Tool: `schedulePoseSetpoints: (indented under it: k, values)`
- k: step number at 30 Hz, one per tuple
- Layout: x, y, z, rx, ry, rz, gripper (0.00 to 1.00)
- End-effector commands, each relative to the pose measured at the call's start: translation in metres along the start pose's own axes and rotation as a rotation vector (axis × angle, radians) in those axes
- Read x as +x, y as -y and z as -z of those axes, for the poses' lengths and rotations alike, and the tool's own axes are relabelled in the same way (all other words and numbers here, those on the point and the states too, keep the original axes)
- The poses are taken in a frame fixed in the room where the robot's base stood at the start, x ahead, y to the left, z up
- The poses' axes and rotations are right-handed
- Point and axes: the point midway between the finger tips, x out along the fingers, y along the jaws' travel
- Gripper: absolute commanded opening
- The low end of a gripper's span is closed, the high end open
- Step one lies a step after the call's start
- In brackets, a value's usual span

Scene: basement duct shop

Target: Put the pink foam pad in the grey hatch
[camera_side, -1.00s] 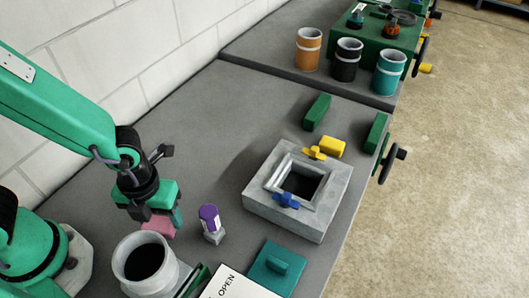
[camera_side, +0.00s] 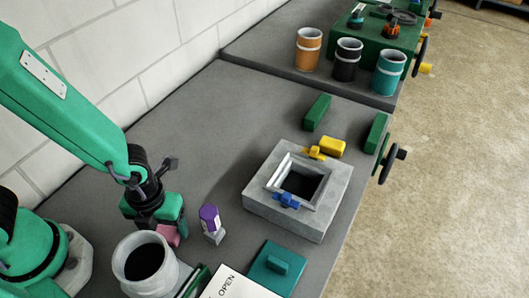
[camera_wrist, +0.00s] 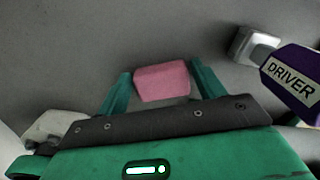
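The pink foam pad (camera_side: 167,235) lies low at the gripper in the side view, partly hidden by it. In the wrist view the pad (camera_wrist: 162,82) shows between the two teal fingertips, with a gap on each side. My gripper (camera_side: 176,235) is open around the pad; in the wrist view the gripper (camera_wrist: 162,88) is not closed on it. The grey hatch (camera_side: 335,205) is a square block with a dark open hole, to the right of the gripper. It carries a yellow and a blue latch.
A purple-handled driver (camera_side: 209,218) stands just right of my gripper and also shows in the wrist view (camera_wrist: 293,82). A grey cup (camera_side: 124,265) is in front. A teal lid with a handle (camera_side: 272,270) and an OPEN card (camera_side: 235,287) lie nearby. Green and yellow blocks sit behind the hatch.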

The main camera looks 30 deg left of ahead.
Motion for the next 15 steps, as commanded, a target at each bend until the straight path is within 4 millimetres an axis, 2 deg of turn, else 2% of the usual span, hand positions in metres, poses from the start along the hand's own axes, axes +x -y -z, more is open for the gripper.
schedulePoseSetpoints:
  k: [15]
  values:
    - [-0.0028,0.0003,-0.0002,0.000,0.001,0.002,0.81]
